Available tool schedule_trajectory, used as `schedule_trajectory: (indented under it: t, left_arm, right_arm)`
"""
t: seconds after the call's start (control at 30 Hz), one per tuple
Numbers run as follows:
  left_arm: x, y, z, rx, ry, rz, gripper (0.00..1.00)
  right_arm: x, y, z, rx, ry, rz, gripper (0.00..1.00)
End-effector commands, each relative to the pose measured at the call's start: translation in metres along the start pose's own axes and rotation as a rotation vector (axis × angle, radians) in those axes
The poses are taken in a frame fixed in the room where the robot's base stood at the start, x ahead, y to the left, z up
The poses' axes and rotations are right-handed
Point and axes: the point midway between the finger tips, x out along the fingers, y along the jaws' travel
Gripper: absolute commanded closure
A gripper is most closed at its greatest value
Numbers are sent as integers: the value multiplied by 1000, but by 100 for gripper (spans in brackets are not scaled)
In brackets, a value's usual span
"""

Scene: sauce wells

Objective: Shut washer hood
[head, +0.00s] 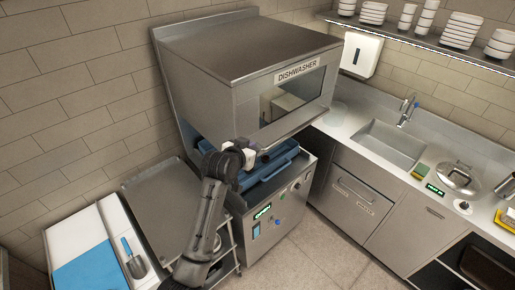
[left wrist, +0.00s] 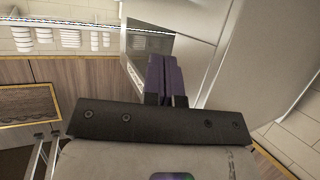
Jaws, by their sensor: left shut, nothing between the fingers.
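The washer hood (head: 245,55) is a large steel box labelled DISHWASHER with a window in its front. It stands raised above the washer base (head: 262,225), with a gap in which a blue rack (head: 270,168) shows. A small green display (head: 263,211) is lit on the base front. My left gripper (head: 262,149) is at the hood's lower front edge, above the rack; I cannot tell if it touches the hood. In the left wrist view its fingers (left wrist: 164,78) are together and empty, with the hood's steel side (left wrist: 180,60) behind them. My right gripper is not in view.
A steel trolley (head: 165,200) and a white surface with a blue cloth (head: 90,270) and a scoop (head: 133,260) stand left. A counter with a sink (head: 390,145) and a pot lid (head: 459,178) runs right. A dish shelf (head: 430,38) hangs above. The floor in front (head: 315,245) is clear.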

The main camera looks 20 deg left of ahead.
Motion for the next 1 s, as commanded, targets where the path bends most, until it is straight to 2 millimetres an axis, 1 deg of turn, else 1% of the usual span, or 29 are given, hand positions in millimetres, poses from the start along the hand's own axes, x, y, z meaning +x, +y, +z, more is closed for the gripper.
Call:
schedule_trajectory:
  t: [0.03, 0.1, 0.37, 0.5, 0.73, 1.0]
  left_arm:
    - [9, 1, -2, -1, -2, 1, 100]
    - [21, 1, -2, -1, -3, 2, 100]
    - [58, 1, -1, 0, -2, 1, 100]
    - [72, 1, 12, -1, -4, 1, 100]
    - [84, 0, 24, -1, -1, 1, 100]
    - [88, 0, 28, 0, 0, 0, 100]
  right_arm:
    - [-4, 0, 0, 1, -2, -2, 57]
    - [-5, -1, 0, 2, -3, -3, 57]
    - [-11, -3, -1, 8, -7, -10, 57]
    - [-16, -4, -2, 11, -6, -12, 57]
    - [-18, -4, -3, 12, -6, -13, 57]
    - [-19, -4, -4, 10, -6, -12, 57]
